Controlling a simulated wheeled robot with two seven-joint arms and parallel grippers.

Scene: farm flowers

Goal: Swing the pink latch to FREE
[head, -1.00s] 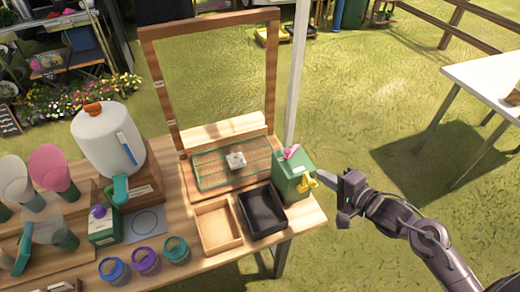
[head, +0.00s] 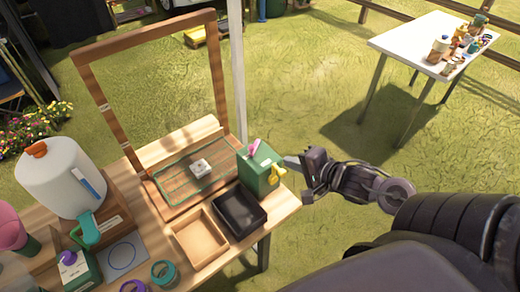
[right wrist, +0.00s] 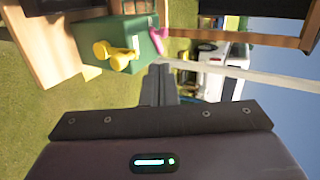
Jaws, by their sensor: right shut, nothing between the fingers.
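The pink latch (head: 254,147) sits on top of a green box (head: 260,174) at the right end of the wooden table. In the right wrist view the pink latch (right wrist: 155,40) sticks out from the right side of the green box (right wrist: 125,45). A yellow knob-like part (head: 278,173) is on the box's side face. My right gripper (head: 290,161) is shut and empty, just right of the box near its top edge. In the right wrist view its closed fingers (right wrist: 162,84) point toward the latch, seemingly apart from it. The left gripper is out of view.
A black tray (head: 241,226) and a wooden tray (head: 177,228) stand left of the box. A wooden frame (head: 105,112) and a white post (head: 238,75) rise behind. A white table (head: 410,43) stands far right. Open grass lies right of the box.

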